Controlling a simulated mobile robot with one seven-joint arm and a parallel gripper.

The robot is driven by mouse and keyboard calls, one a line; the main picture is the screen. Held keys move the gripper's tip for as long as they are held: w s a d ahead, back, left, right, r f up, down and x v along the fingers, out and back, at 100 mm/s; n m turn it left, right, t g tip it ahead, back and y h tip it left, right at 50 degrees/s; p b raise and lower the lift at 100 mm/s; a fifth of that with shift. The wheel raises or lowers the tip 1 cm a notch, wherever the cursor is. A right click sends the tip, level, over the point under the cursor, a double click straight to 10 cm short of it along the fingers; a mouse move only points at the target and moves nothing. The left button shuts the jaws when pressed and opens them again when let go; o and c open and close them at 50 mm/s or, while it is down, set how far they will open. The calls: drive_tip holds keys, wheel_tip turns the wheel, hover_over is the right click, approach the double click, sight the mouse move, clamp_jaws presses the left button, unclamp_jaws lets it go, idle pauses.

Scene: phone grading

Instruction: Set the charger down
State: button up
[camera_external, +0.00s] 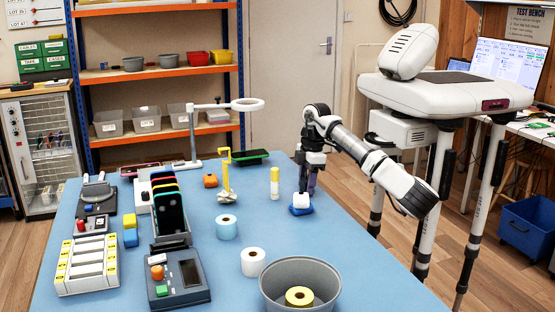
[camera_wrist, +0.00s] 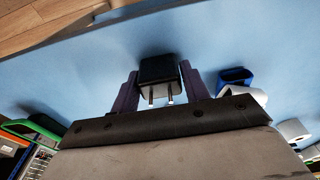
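The charger (camera_wrist: 158,70) is a small black block with two metal prongs, seen in the wrist view. It sits between the two dark fingers of my gripper (camera_wrist: 160,85), and both fingers appear to press on its sides. The prongs point back toward my palm. In the external view my gripper (camera_external: 304,182) points down over the right part of the blue table (camera_external: 350,240). The charger cannot be made out there. Whether it touches the table cannot be told.
A blue-and-white object (camera_external: 301,205) stands close beside my gripper; it also shows in the wrist view (camera_wrist: 236,78). A yellow-and-white stick (camera_external: 275,183) stands to its left. White and blue rolls, a grey bowl (camera_external: 270,288) and a phone rack are nearer the camera. The table's right side is clear.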

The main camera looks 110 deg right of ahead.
drive_tip(key=o, duration=0.3)
drive_tip(key=shift+r, duration=0.1)
wheel_tip(320, 180, up, 12)
drive_tip(key=s+p, duration=0.1)
drive_tip(key=p, duration=0.1)
drive_tip(key=shift+s+p, duration=0.25)
drive_tip(key=shift+p, duration=0.05)
drive_tip(key=shift+r, duration=0.1)
